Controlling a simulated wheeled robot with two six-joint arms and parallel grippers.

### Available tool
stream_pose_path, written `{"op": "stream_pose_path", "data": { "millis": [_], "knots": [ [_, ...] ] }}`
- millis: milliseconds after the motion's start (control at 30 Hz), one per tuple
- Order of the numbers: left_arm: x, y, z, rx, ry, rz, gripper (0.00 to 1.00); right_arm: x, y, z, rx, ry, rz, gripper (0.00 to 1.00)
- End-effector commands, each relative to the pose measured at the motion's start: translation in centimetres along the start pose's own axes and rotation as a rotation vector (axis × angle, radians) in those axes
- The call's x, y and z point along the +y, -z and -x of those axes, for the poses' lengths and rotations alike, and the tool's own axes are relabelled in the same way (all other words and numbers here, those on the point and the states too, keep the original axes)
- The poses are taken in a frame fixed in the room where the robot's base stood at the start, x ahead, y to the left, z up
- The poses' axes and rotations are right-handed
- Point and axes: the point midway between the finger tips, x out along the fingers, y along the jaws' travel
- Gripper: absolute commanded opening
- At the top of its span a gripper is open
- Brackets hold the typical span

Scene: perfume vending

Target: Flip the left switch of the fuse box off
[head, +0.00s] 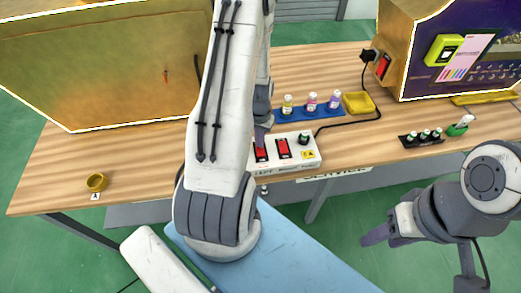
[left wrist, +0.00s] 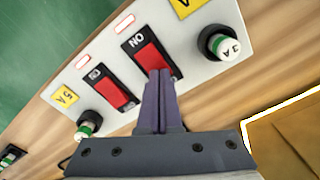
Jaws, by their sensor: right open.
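The white fuse box (head: 300,166) sits near the table's front edge, with two red rocker switches. Its left switch (head: 261,153) is partly behind my left arm in the head view; it also shows in the left wrist view (left wrist: 148,56), beside the "ON" mark. The right switch (head: 283,149) shows in the left wrist view (left wrist: 112,92) too. My left gripper (left wrist: 158,74) is shut and empty, its fingertips over the near end of the left switch; contact is unclear. In the head view it is mostly hidden by my arm. My right gripper (head: 376,235) is open, in front of the table.
Capped fuses (left wrist: 222,43) stand at the box's ends. Behind the box is a blue rack (head: 275,117) with three bottles, and a yellow tray (head: 359,103). A black cable (head: 350,122) runs to the machine (head: 400,50) at right. A large golden panel (head: 100,70) fills the back left.

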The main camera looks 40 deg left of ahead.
Motion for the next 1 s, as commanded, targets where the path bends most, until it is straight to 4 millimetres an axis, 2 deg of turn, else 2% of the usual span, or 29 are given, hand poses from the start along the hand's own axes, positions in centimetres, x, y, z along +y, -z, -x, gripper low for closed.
{"op": "stream_pose_path", "data": {
  "millis": [167, 367, 1000],
  "knots": [
    [0.0, -0.1, -0.4, -0.002, 0.000, 0.000, 0.00, 0.0, 0.0, -0.3, 0.000, 0.000, 0.000, 0.50],
    [0.0, -0.1, 0.3, -0.003, 0.000, 0.000, 0.00, 0.0, 0.0, 0.3, 0.000, 0.000, 0.000, 0.50],
    [0.0, 0.0, 5.5, -0.001, 0.000, 0.000, 0.00, -0.3, 0.3, 4.8, 0.000, 0.000, 0.000, 0.50]
  ]
}}
